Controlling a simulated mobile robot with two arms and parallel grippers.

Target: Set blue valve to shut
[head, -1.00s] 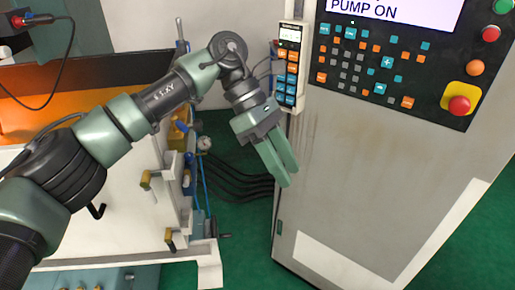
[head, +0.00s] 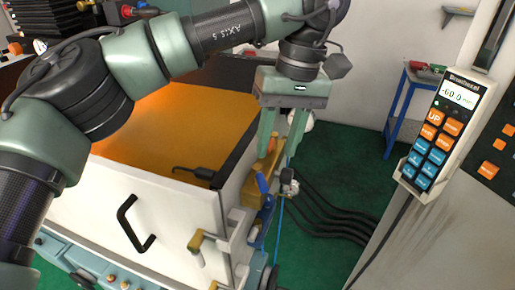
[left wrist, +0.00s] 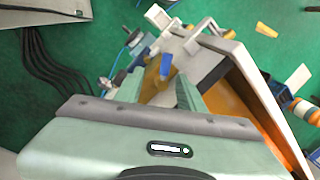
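A blue valve handle (head: 262,184) stands at the right side of the machine, beside a small gauge (head: 289,187) and brass-coloured parts. A blue handle (left wrist: 166,65) also shows in the left wrist view, between and beyond the fingertips. My left gripper (head: 282,148) points down above the blue handle in the head view. Its two green fingers are apart with nothing between them. It also shows in the left wrist view (left wrist: 159,90). It appears apart from the handle. My right gripper is not in view.
The white machine with an orange inside (head: 185,120) and a black door handle (head: 130,225) fills the left. A control pendant (head: 440,135) hangs on the grey cabinet at right. Black hoses (head: 335,210) cross the green floor. A blue stand (head: 398,110) is behind.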

